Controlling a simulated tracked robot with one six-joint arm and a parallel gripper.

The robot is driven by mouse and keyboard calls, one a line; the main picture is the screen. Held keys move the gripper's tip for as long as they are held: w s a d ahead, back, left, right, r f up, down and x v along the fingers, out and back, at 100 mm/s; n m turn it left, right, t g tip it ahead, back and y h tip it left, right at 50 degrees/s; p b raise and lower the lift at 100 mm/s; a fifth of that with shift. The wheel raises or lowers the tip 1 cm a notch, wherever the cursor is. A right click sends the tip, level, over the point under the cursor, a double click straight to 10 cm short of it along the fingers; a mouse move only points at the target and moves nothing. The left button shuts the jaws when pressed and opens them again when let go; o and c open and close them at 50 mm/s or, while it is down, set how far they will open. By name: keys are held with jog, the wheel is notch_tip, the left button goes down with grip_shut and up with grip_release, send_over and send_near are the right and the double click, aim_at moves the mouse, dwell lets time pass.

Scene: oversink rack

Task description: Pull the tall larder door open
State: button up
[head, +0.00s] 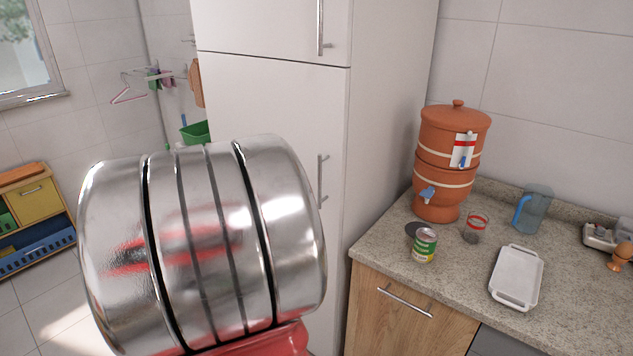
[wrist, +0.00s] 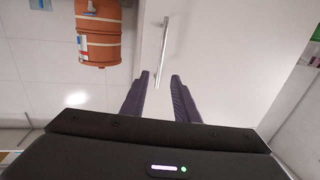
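The tall white larder stands in the middle of the head view. Its lower door (head: 275,110) looks shut, flush with the cabinet side. A vertical steel bar handle (head: 321,181) sits near the door's right edge, partly beside my arm's silver link. A shorter upper door (head: 265,25) above has its own bar handle (head: 321,28). In the wrist view, my gripper (wrist: 160,83) is open, its two dark fingers apart. A steel bar handle (wrist: 163,50) on a white door lies ahead, its near end appearing between the fingertips; contact is not visible. My gripper is hidden in the head view.
A stone counter (head: 465,262) adjoins the larder's right side. On it are a clay water filter (head: 447,160), a green can (head: 424,245), a glass (head: 474,228), a white tray (head: 517,277) and a blue-handled jug (head: 533,210). A yellow-and-blue shelf unit (head: 40,205) stands left.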

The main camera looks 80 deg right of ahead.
aim_at(320, 179)
jog(key=x, duration=1.1)
jog(key=shift+s+d, duration=0.1)
jog(key=shift+d, duration=0.25)
jog(key=shift+c, duration=0.7)
grip_shut()
